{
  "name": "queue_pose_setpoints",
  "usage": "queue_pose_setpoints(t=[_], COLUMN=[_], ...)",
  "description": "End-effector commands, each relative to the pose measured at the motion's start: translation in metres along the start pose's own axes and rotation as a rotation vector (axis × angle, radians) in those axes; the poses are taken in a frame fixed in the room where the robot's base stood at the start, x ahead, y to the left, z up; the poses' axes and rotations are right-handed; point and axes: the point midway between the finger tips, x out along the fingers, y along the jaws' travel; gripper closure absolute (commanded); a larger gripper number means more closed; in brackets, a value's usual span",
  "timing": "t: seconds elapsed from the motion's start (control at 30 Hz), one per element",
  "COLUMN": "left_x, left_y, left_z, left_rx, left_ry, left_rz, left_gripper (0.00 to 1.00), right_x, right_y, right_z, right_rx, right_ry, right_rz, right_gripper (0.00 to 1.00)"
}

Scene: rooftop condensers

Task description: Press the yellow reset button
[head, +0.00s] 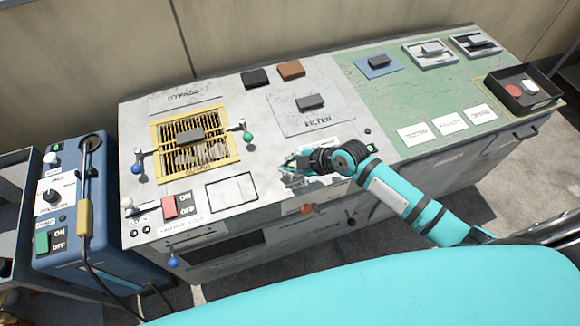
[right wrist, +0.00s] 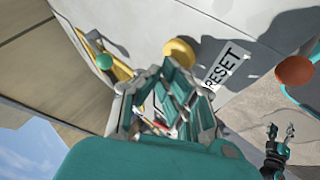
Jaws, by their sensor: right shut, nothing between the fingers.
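The yellow reset button (right wrist: 178,52) shows in the right wrist view as a round yellow cap on the grey cabinet, beside a white RESET label (right wrist: 226,67). My right gripper (right wrist: 172,72) is shut and empty, its tips right by the button's lower edge. I cannot tell whether they touch it. In the head view my right gripper (head: 296,167) is over the front part of the console top and hides the button. My left gripper (right wrist: 278,135) shows small at the lower right of the right wrist view, its fingers apart and empty; it is out of the head view.
An orange knob (right wrist: 295,71) is right of the label. A yellow grille (head: 190,143) with a green-knobbed lever (head: 247,136) stands left of my right gripper. The green panel (head: 425,100) with white cards is to the right. A blue unit (head: 75,215) stands at the left.

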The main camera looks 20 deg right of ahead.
Motion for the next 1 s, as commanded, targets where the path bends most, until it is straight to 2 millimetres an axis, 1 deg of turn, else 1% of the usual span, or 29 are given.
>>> queue_pose_setpoints(t=[0.43, 0.83, 1.0], left_x=[0.0, -0.018, -0.019], left_y=[0.0, 0.0, 0.0], left_z=[0.0, -0.002, -0.002], left_rx=[0.0, 0.0, 0.0], left_ry=[0.0, 0.0, 0.0], left_rz=[0.0, 0.0, 0.0], left_gripper=[0.47, 0.47, 0.47], right_x=[0.001, -0.015, -0.016], right_y=[-0.001, 0.011, 0.012], right_z=[0.001, -0.01, -0.011], right_rx=[0.0, -0.001, 0.0], right_ry=[-0.002, -0.001, 0.0], right_rz=[-0.001, 0.0, 0.0], right_gripper=[1.0, 1.0, 1.0])
